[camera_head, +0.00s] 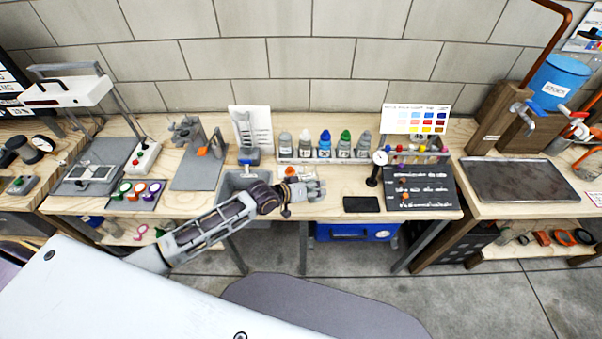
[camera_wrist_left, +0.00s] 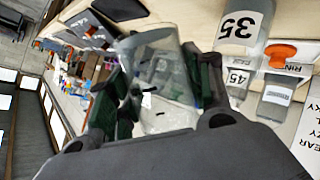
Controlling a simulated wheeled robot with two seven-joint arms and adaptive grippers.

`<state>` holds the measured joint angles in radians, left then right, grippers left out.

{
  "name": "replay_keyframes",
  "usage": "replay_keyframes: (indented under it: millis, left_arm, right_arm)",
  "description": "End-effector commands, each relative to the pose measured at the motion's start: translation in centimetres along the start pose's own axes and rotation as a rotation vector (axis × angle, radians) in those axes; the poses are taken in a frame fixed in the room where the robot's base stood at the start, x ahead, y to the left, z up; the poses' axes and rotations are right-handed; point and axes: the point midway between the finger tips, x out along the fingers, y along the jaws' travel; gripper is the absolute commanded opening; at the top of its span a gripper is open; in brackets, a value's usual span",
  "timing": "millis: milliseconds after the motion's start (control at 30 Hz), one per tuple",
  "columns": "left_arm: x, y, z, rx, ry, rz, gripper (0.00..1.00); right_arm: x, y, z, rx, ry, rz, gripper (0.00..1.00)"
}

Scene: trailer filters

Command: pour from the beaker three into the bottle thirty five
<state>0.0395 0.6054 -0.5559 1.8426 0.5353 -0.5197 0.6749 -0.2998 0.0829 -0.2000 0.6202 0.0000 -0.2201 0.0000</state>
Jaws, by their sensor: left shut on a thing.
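My left gripper (camera_head: 306,190) reaches over the workbench, just in front of the bottle row in the head view. In the left wrist view its dark fingers (camera_wrist_left: 158,92) are shut on a clear beaker (camera_wrist_left: 160,62), with the glass between them. No number shows on the beaker, and I cannot tell its tilt or what it holds. A clear bottle labelled 35 (camera_wrist_left: 238,28) stands to the right of the beaker in the wrist view, apart from it. In the head view the bottle labels are too small to read. My right gripper is not in view.
A bottle labelled 45 (camera_wrist_left: 239,78) is beside bottle 35. The bottle row (camera_head: 325,146) has several differently coloured caps. A grey sink (camera_head: 232,185) lies left of the gripper.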

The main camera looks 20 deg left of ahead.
Motion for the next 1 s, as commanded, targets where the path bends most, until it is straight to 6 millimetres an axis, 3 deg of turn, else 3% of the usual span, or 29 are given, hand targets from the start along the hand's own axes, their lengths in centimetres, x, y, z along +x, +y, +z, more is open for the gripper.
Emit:
replay_keyframes:
  millis: [600,1000]
  left_arm:
    - [0.4,0.1,1.3,0.124,0.068,-0.044,0.16]
    - [1.9,-1.2,3.5,0.21,0.114,-0.075,0.16]
  right_arm:
    - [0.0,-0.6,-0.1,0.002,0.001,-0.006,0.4]
    - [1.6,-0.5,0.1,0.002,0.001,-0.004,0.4]
